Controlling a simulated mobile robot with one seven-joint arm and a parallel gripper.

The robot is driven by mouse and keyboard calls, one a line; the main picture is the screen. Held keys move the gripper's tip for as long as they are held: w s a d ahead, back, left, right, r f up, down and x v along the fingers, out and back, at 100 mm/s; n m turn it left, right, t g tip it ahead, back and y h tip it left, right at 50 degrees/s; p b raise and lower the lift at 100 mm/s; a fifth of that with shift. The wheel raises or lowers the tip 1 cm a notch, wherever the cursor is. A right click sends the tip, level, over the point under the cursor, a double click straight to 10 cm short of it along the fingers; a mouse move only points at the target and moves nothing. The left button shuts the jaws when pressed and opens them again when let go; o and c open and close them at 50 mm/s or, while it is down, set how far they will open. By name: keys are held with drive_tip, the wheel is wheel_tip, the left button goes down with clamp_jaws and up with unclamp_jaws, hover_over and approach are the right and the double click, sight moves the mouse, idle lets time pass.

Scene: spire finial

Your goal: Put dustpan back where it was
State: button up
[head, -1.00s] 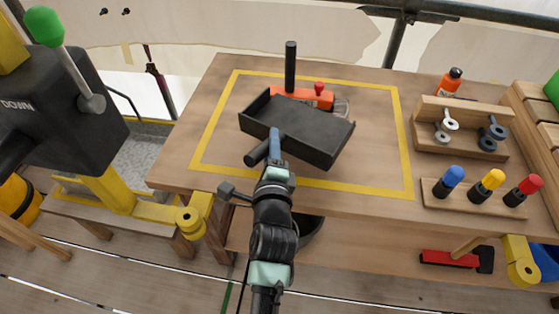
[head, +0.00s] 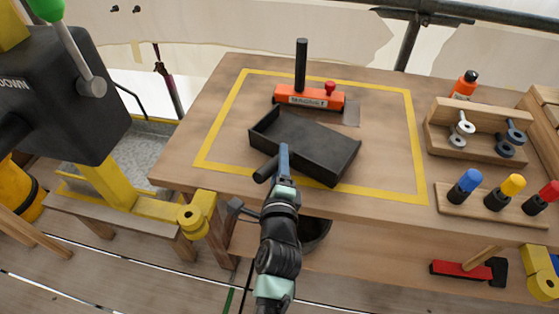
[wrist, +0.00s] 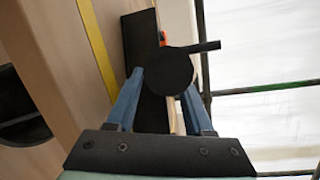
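The black dustpan (head: 308,146) is an open, shallow tray with a short round handle pointing to the front left. In the head view it is over the front part of the yellow-outlined area on the wooden bench (head: 390,186). I cannot tell whether it touches the bench top. My gripper (head: 283,158) is shut on the dustpan's handle. In the wrist view its blue fingers (wrist: 158,100) lie on both sides of the round handle end (wrist: 170,70), with the black tray (wrist: 140,40) behind it.
An orange magnet tool (head: 310,97) with an upright black handle stands just behind the dustpan. At right are a wooden rack (head: 470,145) and a block with blue, yellow and red-topped tools (head: 490,205). A red-headed brush or hammer (head: 465,269) lies below.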

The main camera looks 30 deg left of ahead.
drive_tip(key=shift+o, duration=0.5)
drive_tip(key=shift+r, duration=0.25)
drive_tip(key=v, duration=1.2)
